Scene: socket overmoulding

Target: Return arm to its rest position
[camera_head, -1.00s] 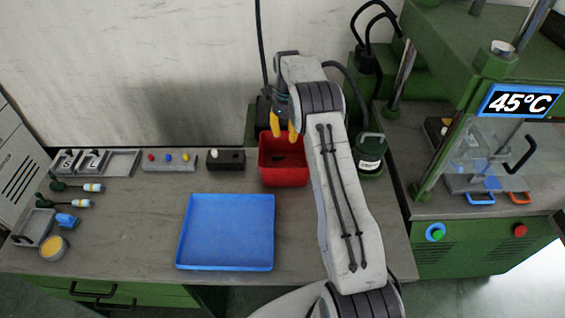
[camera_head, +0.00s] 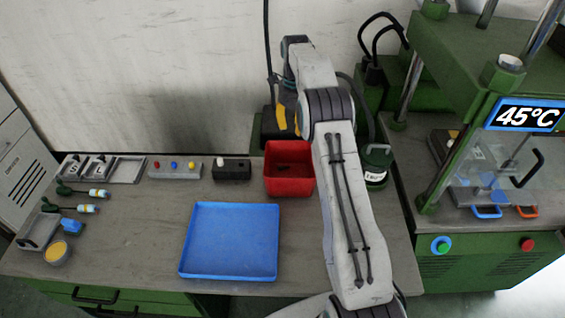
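My gripper (camera_head: 284,119) shows yellow fingers behind the red bin (camera_head: 289,185), near the wall. It is partly hidden by my own arm, which rises from the bottom of the picture and bends at an elbow. The fingers point down and nothing is visible in them. I cannot tell how far apart the fingertips are. The red bin stands on the workbench in front of the gripper, with something dark inside.
A blue tray (camera_head: 233,274) lies empty on the workbench (camera_head: 140,235). A green press (camera_head: 450,150) reading 45°C stands right. A dark green canister (camera_head: 375,166) is beside my arm.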

